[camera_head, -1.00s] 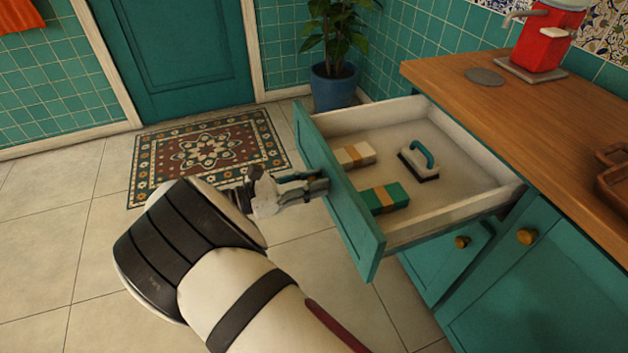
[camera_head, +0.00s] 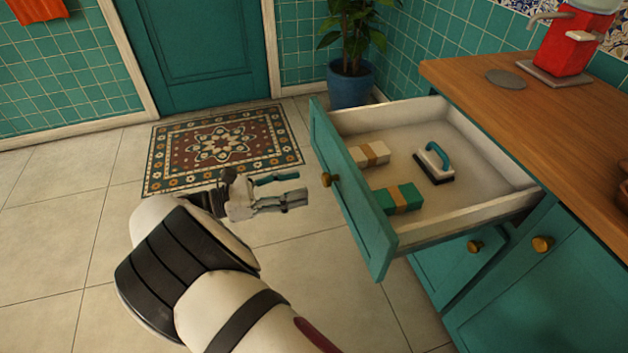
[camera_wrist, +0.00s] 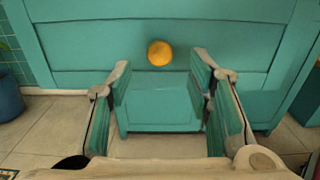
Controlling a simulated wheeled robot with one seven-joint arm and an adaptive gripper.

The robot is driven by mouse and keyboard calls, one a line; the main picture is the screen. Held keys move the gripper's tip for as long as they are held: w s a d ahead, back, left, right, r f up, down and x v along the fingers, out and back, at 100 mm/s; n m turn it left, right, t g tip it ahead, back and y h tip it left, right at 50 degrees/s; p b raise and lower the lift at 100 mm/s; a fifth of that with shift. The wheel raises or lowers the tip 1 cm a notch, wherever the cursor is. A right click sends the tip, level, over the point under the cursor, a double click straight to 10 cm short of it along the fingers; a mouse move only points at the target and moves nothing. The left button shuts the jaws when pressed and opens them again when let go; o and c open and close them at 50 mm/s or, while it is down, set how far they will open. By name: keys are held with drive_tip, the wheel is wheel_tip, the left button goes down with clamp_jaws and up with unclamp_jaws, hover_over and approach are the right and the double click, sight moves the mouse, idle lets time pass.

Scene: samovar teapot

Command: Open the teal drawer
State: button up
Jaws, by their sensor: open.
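The teal drawer (camera_head: 350,205) is pulled well out from the wooden-topped counter. Its round brass knob (camera_head: 330,179) is bare on the front panel. My gripper (camera_head: 301,187) is open and empty, apart from the drawer front and to the left of the knob. In the wrist view the knob (camera_wrist: 160,53) shows centred on the teal front panel, beyond and between the two open fingers (camera_wrist: 160,97). Inside the drawer lie a cream bundle with a tan band (camera_head: 371,154), a green bundle (camera_head: 400,198) and a brush with a teal handle (camera_head: 434,162).
A teal cupboard (camera_head: 530,285) with brass knobs stands below the wooden countertop (camera_head: 520,120). A red samovar (camera_head: 566,42) stands on top. A potted plant (camera_head: 351,84) is behind the drawer. A patterned rug (camera_head: 222,146) lies on the open tiled floor.

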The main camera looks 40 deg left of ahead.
drive_tip(key=shift+v, duration=2.1)
